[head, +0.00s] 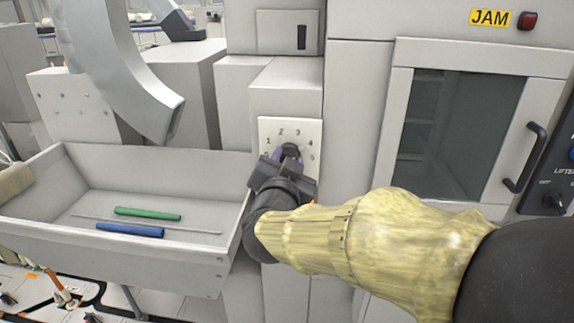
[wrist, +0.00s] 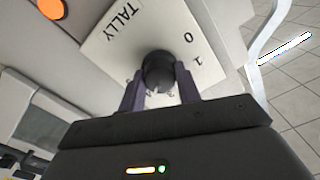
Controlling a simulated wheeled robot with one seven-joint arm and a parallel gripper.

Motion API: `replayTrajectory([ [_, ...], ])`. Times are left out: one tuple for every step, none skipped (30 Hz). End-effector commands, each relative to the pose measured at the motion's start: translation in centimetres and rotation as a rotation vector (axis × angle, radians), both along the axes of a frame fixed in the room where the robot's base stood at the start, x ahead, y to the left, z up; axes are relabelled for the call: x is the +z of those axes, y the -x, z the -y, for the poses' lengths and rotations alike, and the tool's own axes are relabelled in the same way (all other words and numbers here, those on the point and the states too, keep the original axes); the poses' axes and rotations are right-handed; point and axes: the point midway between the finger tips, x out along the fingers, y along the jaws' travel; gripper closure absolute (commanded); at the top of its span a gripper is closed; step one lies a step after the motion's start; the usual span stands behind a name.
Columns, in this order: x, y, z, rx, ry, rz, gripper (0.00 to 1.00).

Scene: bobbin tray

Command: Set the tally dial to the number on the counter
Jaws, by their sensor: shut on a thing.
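The tally dial's white plate (head: 309,133) is on the front of a grey machine in the head view, with the digits 1, 2, 3 and 4 readable. My gripper (head: 287,158) is in front of it and covers the plate's lower part. In the wrist view the plate (wrist: 110,58) shows the word TALLY and the digits 0 and 1. My gripper (wrist: 160,85) is shut on the round black knob (wrist: 158,68), one finger on each side. The knob's pointer direction cannot be told. No counter display is readable.
A grey tray (head: 230,165) left of the dial holds a green bobbin (head: 148,214), a blue bobbin (head: 130,230) and a thin rod. A chute (head: 130,85) hangs above it. A windowed door (head: 480,130) with a dark handle, under a JAM sign (head: 490,17), stands right.

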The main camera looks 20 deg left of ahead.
Motion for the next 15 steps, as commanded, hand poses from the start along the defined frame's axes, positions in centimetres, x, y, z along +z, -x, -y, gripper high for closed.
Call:
replayTrajectory([
  [-0.11,0.05,-0.03,0.001,0.000,-0.003,0.90],
  [-0.10,0.05,-0.03,0.001,-0.001,-0.003,0.90],
  [-0.09,0.05,-0.03,0.001,-0.001,-0.003,0.90],
  [-0.08,0.05,-0.03,0.001,-0.001,-0.003,0.90],
  [-0.08,0.04,-0.03,0.001,-0.001,-0.003,0.90],
  [-0.09,0.04,-0.02,0.001,-0.001,-0.002,0.90],
  [-0.09,0.04,-0.02,0.001,0.000,-0.002,0.90],
  [-0.08,0.04,-0.02,0.001,0.000,-0.002,0.90],
  [-0.08,0.04,-0.02,0.001,0.000,-0.002,0.90],
  [-0.08,0.04,-0.02,0.001,0.000,-0.002,0.65],
  [-0.08,0.04,-0.02,0.001,0.000,-0.002,0.59],
  [-0.07,0.03,-0.01,0.001,0.000,-0.002,0.51],
  [-0.06,0.02,-0.01,0.001,0.000,-0.002,0.45],
  [-0.05,0.02,-0.01,0.000,0.000,-0.002,0.45],
  [-0.04,0.02,0.00,0.000,-0.001,-0.001,0.45],
])
